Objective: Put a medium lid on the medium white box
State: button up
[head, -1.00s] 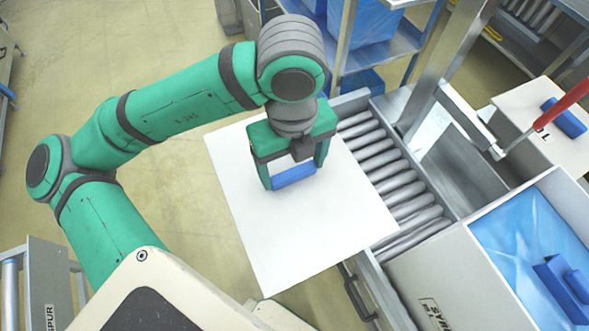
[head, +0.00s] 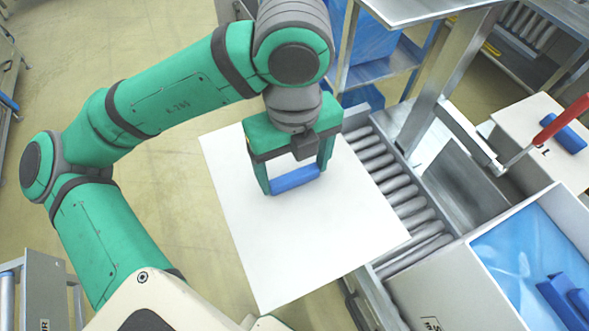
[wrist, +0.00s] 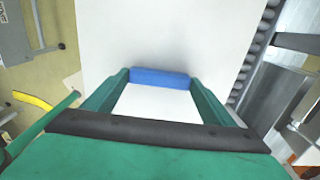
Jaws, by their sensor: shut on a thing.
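A large white lid (head: 310,235) with a blue handle (head: 295,179) hangs from my gripper (head: 294,182). The gripper's green fingers are shut on the handle's two ends. The lid is held out over the floor, and its right part overlaps the roller conveyor in view. The wrist view also shows the blue handle (wrist: 160,77) between the fingers and the white lid (wrist: 160,30) beyond. A white box (head: 450,280) lined with blue film stands at the lower right, with a blue block-like piece (head: 562,300) in it. Whether it is the medium box, I cannot tell.
A roller conveyor (head: 395,190) runs beside the lid. A metal post (head: 445,85) and a red-handled tool (head: 562,117) stand at the right. Another white lid with a blue handle (head: 563,136) lies at the far right. Open floor (head: 120,50) lies to the left.

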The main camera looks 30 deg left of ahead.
jog(key=shift+r, duration=0.8)
jog(key=shift+s+r, duration=0.15)
jog(key=shift+r, duration=1.65)
notch_tip(320, 180, up, 8)
jog(key=shift+f, duration=0.2)
jog(key=shift+r, duration=0.1)
notch_tip(320, 180, up, 6)
send_over(293, 176)
